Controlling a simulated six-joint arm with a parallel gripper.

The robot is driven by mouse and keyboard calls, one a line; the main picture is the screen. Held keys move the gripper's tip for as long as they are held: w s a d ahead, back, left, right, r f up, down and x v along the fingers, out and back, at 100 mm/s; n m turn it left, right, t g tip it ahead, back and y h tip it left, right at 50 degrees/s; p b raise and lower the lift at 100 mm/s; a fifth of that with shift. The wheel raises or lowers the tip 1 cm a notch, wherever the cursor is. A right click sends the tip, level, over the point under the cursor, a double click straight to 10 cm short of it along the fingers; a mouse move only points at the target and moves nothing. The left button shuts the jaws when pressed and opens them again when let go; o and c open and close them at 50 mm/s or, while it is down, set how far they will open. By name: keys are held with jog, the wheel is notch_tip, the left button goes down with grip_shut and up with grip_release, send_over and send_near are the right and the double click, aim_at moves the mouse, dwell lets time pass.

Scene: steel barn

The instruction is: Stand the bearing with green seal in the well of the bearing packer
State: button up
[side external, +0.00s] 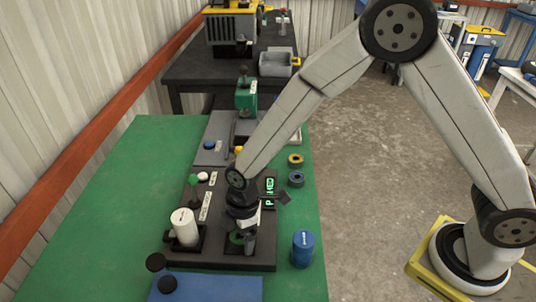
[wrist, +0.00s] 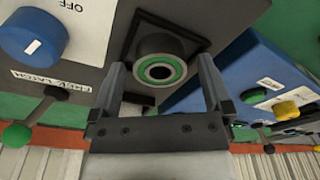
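The bearing with green seal (wrist: 160,70) shows in the wrist view with its green ring facing the camera, in front of a dark square recess. My gripper (wrist: 162,82) points down over the panel. Its two fingers stand on either side of the bearing with gaps, so it looks open. How deep the bearing sits in the recess is hidden.
A white cylinder (side external: 185,227) stands left of my gripper. A blue cylinder (side external: 302,248) stands to the right; yellow (side external: 295,160) and blue (side external: 296,179) rings lie farther back. A blue box (side external: 205,290) is in front. The green table (side external: 110,210) is clear at left.

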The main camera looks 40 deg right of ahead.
jog(key=shift+r, duration=0.1)
notch_tip(320, 180, up, 12)
jog(key=d, duration=0.1)
jog(key=shift+s+d, duration=0.15)
jog(key=shift+d, duration=0.05)
dwell(0.7)
jog(key=shift+d, duration=0.1)
dwell(0.4)
jog(key=s+d+f+m+t, duration=0.1)
jog(key=s+d+m, duration=0.3)
jog(key=d+m, duration=0.4)
jog(key=s+d+m+t+h, duration=0.1)
jog(key=s+d+m, duration=0.4)
jog(key=d, duration=0.6)
jog(key=m, duration=0.2)
jog(key=shift+s+d+f+m, duration=0.2)
jog(key=shift+d+f+m, duration=0.05)
jog(key=shift+f+m, duration=0.15)
